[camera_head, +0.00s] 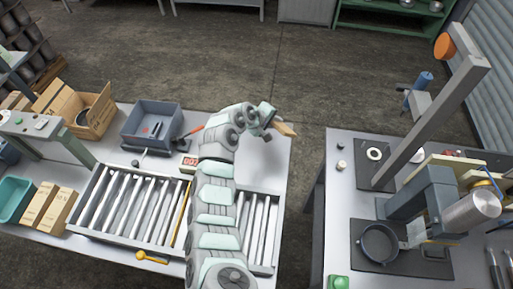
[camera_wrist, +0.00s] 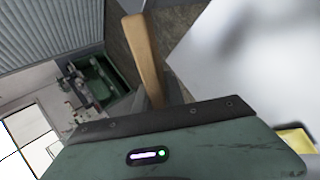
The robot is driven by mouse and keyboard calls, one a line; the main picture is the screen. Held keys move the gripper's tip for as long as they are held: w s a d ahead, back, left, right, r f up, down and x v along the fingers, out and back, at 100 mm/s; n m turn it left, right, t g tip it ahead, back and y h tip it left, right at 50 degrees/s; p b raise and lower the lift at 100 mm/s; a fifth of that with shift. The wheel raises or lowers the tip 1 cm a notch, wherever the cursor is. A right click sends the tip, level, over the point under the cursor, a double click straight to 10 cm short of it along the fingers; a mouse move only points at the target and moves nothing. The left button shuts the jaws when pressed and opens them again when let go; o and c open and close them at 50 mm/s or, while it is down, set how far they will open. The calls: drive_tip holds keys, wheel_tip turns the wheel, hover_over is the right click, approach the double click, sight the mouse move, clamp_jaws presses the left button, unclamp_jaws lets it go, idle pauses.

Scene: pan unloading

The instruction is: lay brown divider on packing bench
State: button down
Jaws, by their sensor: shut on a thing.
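My gripper (camera_head: 273,121) is shut on the brown divider (camera_head: 286,129). The divider sticks out to the right of the gripper in the head view, near the far right corner of the left bench (camera_head: 272,170). In the wrist view the divider (camera_wrist: 145,60) is a plain brown strip rising from behind the gripper's dark edge (camera_wrist: 155,118); its held end is hidden. The gap between divider and bench top cannot be told. The bench's right part is pale and bare there.
A gap separates the right bench (camera_head: 338,215), which carries machinery.

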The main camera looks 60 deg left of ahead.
drive_tip(key=s+a+f+n+y, duration=0.2)
drive_tip(key=s+a+f, duration=0.1)
drive_tip(key=s+a, duration=0.25)
drive_tip(key=f+b, duration=0.8)
drive_tip(key=shift+w, duration=0.4)
drive_tip(key=shift+f+b, duration=0.5)
drive_tip(key=shift+f, duration=0.45)
drive_tip(key=c, duration=1.6)
unclamp_jaws()
drive_tip(key=shift+o, duration=0.2)
drive_tip(key=shift+r, duration=0.1)
